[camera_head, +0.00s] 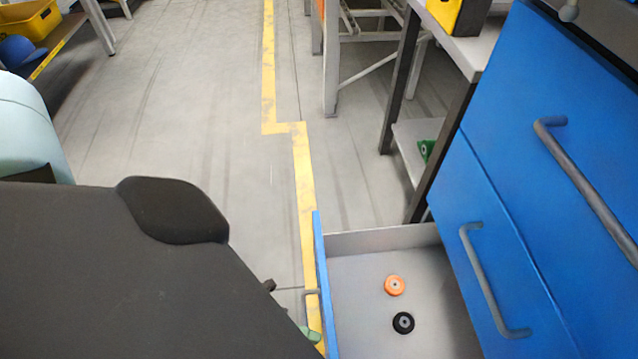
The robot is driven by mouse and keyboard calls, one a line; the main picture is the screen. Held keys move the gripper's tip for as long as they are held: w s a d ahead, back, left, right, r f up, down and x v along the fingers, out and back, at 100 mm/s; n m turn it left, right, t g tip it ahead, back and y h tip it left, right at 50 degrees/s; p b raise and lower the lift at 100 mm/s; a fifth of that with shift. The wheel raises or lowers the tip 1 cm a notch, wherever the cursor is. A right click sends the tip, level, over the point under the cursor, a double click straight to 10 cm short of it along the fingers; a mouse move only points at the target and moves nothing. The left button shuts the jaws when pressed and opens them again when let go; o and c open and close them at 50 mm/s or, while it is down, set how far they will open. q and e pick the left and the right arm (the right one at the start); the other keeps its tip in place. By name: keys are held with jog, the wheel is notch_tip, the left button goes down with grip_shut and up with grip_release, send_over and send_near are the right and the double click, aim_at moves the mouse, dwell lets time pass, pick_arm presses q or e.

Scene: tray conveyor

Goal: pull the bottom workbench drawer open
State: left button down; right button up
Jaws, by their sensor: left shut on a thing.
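The bottom drawer of the blue workbench stands open. Its grey interior (375,285) shows, and its blue front panel (322,270) is seen nearly edge-on. The drawer's handle (311,293) sticks out from the left side of that front. My left gripper (308,332) is at this handle and shut on it; only a small greenish fingertip part shows, and my dark arm parts hide most of the gripper. An orange wheel-like piece (395,286) and a black one (403,322) lie in the drawer. My right gripper is not in view.
Two closed blue drawer fronts with grey handles (490,285) (590,190) are at the right. A table with a yellow bin (445,12) stands behind the workbench. Another yellow bin (28,20) is at upper left. The floor with a yellow line (303,185) is clear.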

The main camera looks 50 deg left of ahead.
pick_arm(q)
jog(key=shift+a, duration=0.1)
jog(key=c, duration=1.6)
grip_release()
jog(key=shift+c, duration=0.2)
jog(key=shift+o, duration=0.7)
jog(key=shift+s, duration=0.1)
jog(key=p+v, duration=0.1)
jog(key=v, duration=0.6)
jog(key=shift+s+a, duration=0.2)
jog(key=shift+a, duration=0.15)
jog(key=shift+r, duration=0.15)
